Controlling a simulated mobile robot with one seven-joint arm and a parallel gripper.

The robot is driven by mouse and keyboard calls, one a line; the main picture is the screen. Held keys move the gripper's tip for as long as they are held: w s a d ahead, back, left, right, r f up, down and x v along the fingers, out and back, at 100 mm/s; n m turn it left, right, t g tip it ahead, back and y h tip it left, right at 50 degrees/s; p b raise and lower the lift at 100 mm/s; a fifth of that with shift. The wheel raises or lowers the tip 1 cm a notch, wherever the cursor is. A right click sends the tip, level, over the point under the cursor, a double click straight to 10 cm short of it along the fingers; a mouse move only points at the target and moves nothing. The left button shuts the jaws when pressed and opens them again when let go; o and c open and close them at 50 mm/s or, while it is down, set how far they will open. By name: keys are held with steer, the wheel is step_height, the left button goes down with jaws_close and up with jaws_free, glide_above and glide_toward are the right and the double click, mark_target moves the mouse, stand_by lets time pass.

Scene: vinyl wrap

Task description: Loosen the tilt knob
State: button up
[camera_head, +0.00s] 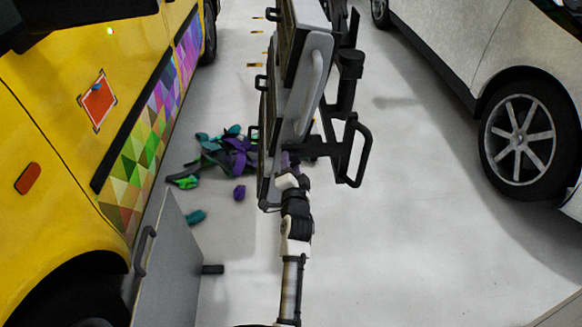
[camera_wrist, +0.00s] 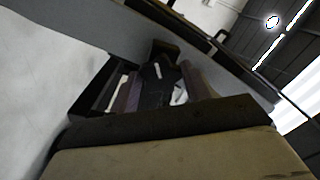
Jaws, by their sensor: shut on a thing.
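The tilt knob (camera_wrist: 158,88) shows in the wrist view as a dark piece with a white mark, between the two fingers of my gripper (camera_wrist: 162,90). The gripper is shut on it. In the head view my arm reaches up from the bottom to the lower part of a tall dark-framed device with a grey panel (camera_head: 313,85). My gripper (camera_head: 288,163) is at the underside of that device, and the knob is hidden there. The knob's turn angle cannot be told.
A black loop handle (camera_head: 358,155) juts from the device's right side. A yellow van (camera_head: 60,130) stands left, a white car (camera_head: 480,50) right. A grey panel with a handle (camera_head: 170,265) stands at lower left. Purple and teal scraps (camera_head: 225,155) litter the floor. Floor at right is clear.

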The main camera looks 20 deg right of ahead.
stand_by(0.3)
steer(key=o, duration=1)
steer(key=shift+s, duration=0.15)
